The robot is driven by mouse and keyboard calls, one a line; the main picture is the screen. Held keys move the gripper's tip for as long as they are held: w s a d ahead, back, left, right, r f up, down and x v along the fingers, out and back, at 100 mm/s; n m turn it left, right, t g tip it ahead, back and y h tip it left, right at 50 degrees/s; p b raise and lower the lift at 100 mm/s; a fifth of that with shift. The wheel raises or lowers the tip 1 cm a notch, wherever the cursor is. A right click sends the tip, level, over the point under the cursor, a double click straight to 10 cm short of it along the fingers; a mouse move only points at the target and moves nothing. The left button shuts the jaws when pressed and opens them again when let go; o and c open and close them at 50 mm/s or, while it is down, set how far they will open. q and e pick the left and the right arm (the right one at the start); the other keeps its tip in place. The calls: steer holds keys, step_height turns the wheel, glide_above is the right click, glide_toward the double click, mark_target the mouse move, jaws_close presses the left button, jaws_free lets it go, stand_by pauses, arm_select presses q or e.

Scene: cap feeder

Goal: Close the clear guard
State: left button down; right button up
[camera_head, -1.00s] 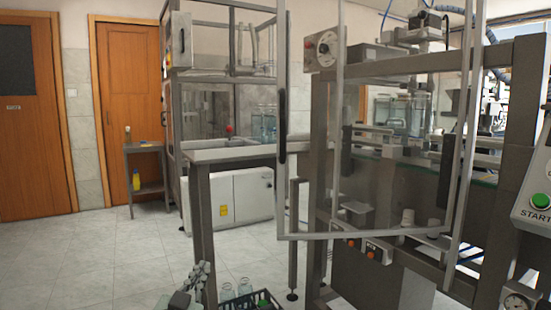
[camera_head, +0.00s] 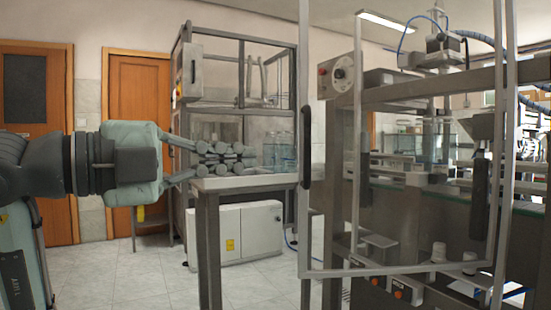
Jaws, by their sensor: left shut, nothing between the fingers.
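The clear guard (camera_head: 390,270) is a see-through panel in a light metal frame. It stands swung out from the machine, toward me. A dark upright handle (camera_head: 306,147) sits on its left frame bar. My left gripper (camera_head: 244,159) reaches in from the left at about the handle's height. Its fingers are shut and empty, to the left of the handle with a gap in the picture. Nothing hides the handle. My right gripper is out of view.
A grey metal table (camera_head: 230,184) stands behind and below my left gripper. A framed machine cabinet (camera_head: 184,120) and a white box (camera_head: 240,232) are farther back. Open tiled floor lies at the lower left.

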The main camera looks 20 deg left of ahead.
arm_select(q)
steer(key=w+a+p+x, duration=0.1)
steer(key=a+x, duration=0.1)
steer(key=x, duration=1)
steer(key=shift+w, duration=0.35)
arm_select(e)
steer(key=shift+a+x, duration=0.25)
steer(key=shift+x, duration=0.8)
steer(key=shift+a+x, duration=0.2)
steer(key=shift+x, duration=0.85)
arm_select(q)
steer(key=shift+a+f, duration=0.1)
steer(key=shift+a, duration=0.05)
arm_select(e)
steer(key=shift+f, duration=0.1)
